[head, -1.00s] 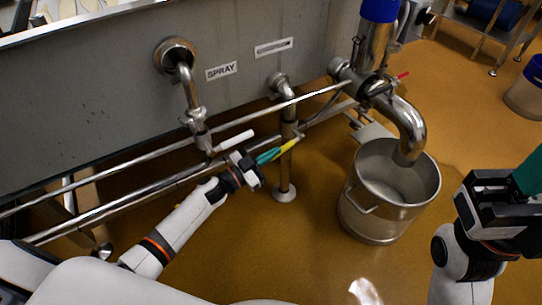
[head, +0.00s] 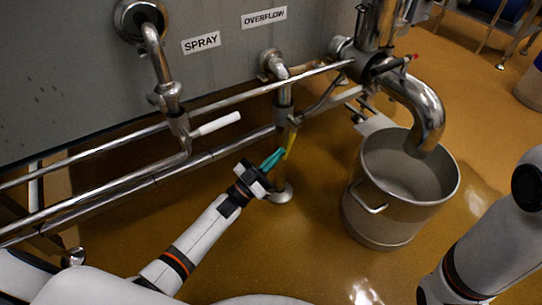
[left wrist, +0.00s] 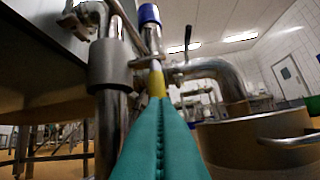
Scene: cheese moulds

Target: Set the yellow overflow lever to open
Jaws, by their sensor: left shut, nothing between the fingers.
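The yellow overflow lever (head: 289,143) sits on the vertical pipe (head: 284,98) below the OVERFLOW label (head: 264,17). It slants steeply downward, close to the pipe's line. My left gripper (head: 280,154) is shut and empty, its teal fingertips at the lever's lower part. In the left wrist view the yellow lever (left wrist: 157,84) shows just beyond the shut teal fingers (left wrist: 160,112), which hide part of it. I cannot tell whether they touch. My right arm is at the right edge, its gripper out of view.
A white-handled spray lever (head: 217,124) is to the left, under the SPRAY label (head: 201,43). Long steel rails (head: 120,190) run along the vat. A steel bucket (head: 372,215) stands under the curved outlet pipe (head: 428,110). The floor before the bucket is clear.

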